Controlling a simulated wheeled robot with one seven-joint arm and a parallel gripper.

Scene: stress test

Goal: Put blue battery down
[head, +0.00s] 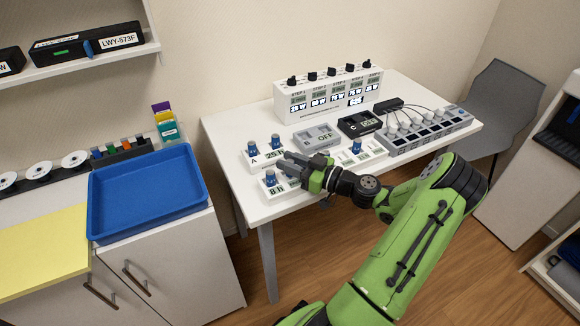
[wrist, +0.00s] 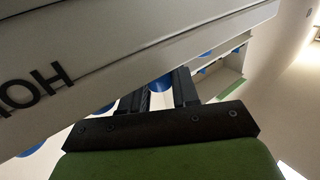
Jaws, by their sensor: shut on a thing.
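My gripper (head: 287,160) is low over the white table, among white holders with blue batteries. In the wrist view its two dark fingers (wrist: 166,92) have a blue battery (wrist: 160,84) between their tips, mostly hidden; the head view does not show the held battery clearly. Other blue batteries stand upright in the white holder marked A (head: 254,161), in the front holder (head: 271,191) by the gripper, and in the holder to the right (head: 372,155). Which slot is under the held battery is hidden by the gripper.
A white multi-step panel with knobs (head: 330,93) stands behind. A grey box marked B, OFF (head: 317,137), a dark box C (head: 360,124) and a wired charger strip (head: 428,133) fill the table. A blue tray (head: 145,190) is on the left cabinet.

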